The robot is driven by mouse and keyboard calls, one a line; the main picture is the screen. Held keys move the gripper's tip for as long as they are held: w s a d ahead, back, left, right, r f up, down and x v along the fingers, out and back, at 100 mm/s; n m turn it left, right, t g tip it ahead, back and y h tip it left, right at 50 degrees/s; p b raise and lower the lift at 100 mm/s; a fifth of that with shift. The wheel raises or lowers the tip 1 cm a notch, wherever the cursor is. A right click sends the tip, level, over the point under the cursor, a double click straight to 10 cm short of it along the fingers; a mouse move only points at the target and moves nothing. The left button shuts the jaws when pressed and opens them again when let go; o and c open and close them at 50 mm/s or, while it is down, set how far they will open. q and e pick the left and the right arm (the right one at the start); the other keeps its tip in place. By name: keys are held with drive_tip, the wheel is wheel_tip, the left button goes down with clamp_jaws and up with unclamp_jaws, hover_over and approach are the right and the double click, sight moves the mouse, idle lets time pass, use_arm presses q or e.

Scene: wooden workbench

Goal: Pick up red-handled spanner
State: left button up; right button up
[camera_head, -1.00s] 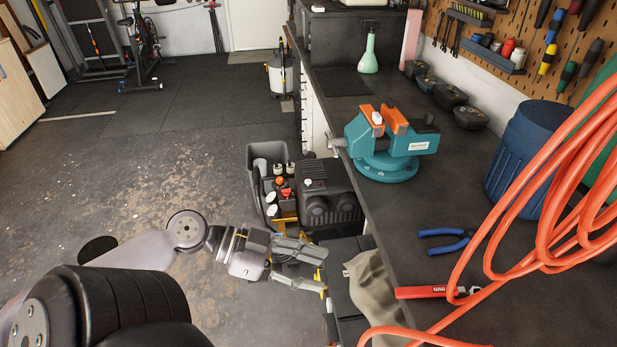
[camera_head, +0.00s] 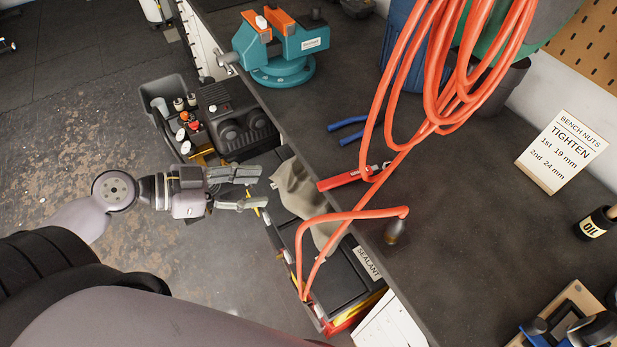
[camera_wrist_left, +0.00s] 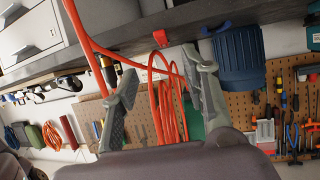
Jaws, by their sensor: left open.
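The red-handled spanner (camera_head: 343,180) lies on the dark workbench (camera_head: 455,215) near its front edge, with its red handle toward the edge. The orange hose (camera_head: 430,95) crosses over its metal end and partly hides it. A red piece at the bench edge (camera_wrist_left: 249,38) in the left wrist view looks like its handle. My left gripper (camera_head: 264,189) is open and empty, left of the spanner and off the bench's front side. Its two fingers frame the hose in the left wrist view (camera_wrist_left: 163,88). My right gripper is not in view.
Blue-handled pliers (camera_head: 350,130) lie just behind the spanner. A tan cloth (camera_head: 300,195) drapes beside the bench edge, close to my left gripper. A hose loop hangs over the edge near the SEALANT label (camera_head: 369,262). A teal vise (camera_head: 278,68) stands farther back.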

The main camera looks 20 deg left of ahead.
sight(321, 185)
use_arm(q)
drive_tip(key=p+x, duration=0.4)
drive_tip(key=x, duration=0.8)
drive_tip(key=shift+w+d, duration=0.2)
drive_tip(key=shift+w, duration=0.1)
drive_tip(key=shift+w+d+f, duration=0.2)
drive_tip(key=shift+d+f, duration=0.05)
drive_tip(key=shift+d, duration=0.05)
drive_tip(key=shift+c, duration=0.4)
clamp_jaws()
